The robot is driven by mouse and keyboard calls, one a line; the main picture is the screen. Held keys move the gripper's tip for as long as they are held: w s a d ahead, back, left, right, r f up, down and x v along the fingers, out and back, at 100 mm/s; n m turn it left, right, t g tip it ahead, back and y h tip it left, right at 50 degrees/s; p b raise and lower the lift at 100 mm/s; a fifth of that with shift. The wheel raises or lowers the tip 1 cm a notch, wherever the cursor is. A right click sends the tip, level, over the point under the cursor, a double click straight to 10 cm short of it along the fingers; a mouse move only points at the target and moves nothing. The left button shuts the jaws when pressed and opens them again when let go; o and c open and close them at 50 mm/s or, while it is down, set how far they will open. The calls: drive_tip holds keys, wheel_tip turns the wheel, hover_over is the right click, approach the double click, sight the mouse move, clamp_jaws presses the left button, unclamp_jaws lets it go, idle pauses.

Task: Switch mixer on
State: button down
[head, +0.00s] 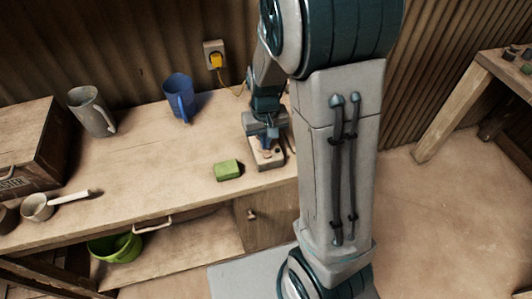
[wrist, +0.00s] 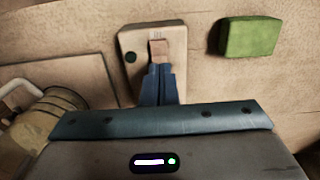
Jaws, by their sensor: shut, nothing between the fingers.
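A pale box (wrist: 128,38) with a dark round spot and a small tan lever-like switch (wrist: 158,48) lies on the bench; I take it as the mixer's switch box. In the head view the box (head: 268,164) is at the bench's right end, partly covered by my arm. My gripper (wrist: 161,68) is shut and empty, its blue fingertips over the box just beside the switch. Whether they touch it I cannot tell. In the head view my gripper (head: 266,147) points down at the box. The mixer itself cannot be made out clearly.
A green block (wrist: 250,37) lies close to the box; it also shows in the head view (head: 227,170). A blue jug (head: 179,98) and a grey jug (head: 92,111) stand farther left. A yellow plug (head: 216,61) with a cable is in the wall socket. The bench middle is clear.

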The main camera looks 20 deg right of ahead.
drive_tip(key=shift+f+b, duration=0.35)
drive_tip(key=shift+f, duration=0.2)
drive_tip(key=shift+r, duration=0.1)
drive_tip(key=shift+r+p, duration=2.65)
drive_tip(key=shift+r, duration=0.85)
